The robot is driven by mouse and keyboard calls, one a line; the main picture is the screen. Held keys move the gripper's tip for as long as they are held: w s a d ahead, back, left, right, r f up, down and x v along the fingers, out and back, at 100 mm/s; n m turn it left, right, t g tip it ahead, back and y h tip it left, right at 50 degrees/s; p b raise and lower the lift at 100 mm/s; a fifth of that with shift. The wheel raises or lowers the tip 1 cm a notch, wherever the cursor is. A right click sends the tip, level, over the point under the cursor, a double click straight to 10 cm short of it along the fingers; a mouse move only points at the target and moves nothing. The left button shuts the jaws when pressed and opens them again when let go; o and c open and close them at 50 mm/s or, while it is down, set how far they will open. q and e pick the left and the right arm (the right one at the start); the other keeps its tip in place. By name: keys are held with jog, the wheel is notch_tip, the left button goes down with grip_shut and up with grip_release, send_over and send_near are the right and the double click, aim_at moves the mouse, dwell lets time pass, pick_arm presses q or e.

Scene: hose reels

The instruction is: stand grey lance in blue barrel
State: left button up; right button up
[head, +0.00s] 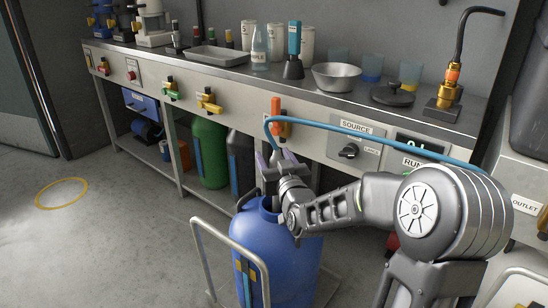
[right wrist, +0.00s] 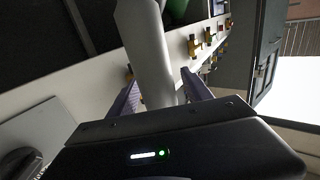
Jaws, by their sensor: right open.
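The blue barrel (head: 272,262) stands upright on a wheeled cart at bottom centre in the head view. My right gripper (head: 272,160) is above the barrel's top, with its purple fingers apart. In the right wrist view a grey tube, apparently the grey lance (right wrist: 148,50), passes between the open fingers of this gripper (right wrist: 160,92). A blue hose (head: 350,131) bends down to the gripper from above. In the head view the gripper and wrist hide most of the lance, and I cannot tell whether its lower end is inside the barrel. My left gripper is out of view.
A long metal bench (head: 225,66) with valves, bottles and a bowl (head: 336,77) runs behind the barrel. A green cylinder (head: 210,152) stands under it. The cart's handle (head: 232,236) rises in front of the barrel. The floor at left is clear, with a yellow ring (head: 62,192).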

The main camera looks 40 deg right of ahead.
jog(key=p+v, duration=0.2)
jog(key=v, duration=0.5)
jog(key=shift+s, duration=0.4)
jog(key=shift+a, duration=0.1)
dwell(0.6)
